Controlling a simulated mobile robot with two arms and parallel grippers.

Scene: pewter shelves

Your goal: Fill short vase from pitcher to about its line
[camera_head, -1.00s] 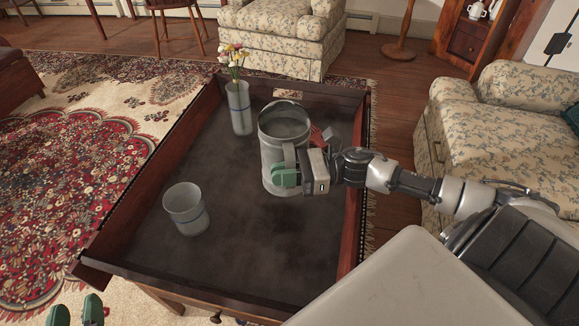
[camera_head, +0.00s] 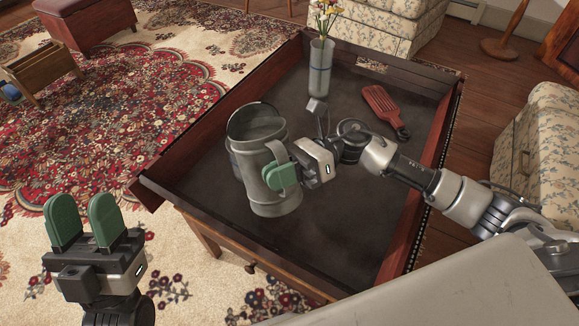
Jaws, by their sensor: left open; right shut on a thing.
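The grey metal pitcher (camera_head: 262,135) is held by my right gripper (camera_head: 285,174), whose green fingers are shut on its handle at the right side. The pitcher is over the near left part of the tray-topped table; whether it touches the surface, I cannot tell. The short vase is not clearly visible; the pitcher covers most or all of the place where it stood. My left gripper (camera_head: 83,210) is open and empty, beyond the table's near left corner, over the rug.
A tall vase (camera_head: 320,70) with flowers stands at the back of the table (camera_head: 215,130). A red slotted spatula (camera_head: 383,108) lies to its right. Raised wooden rims edge the table. A floral armchair (camera_head: 540,135) stands at the right.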

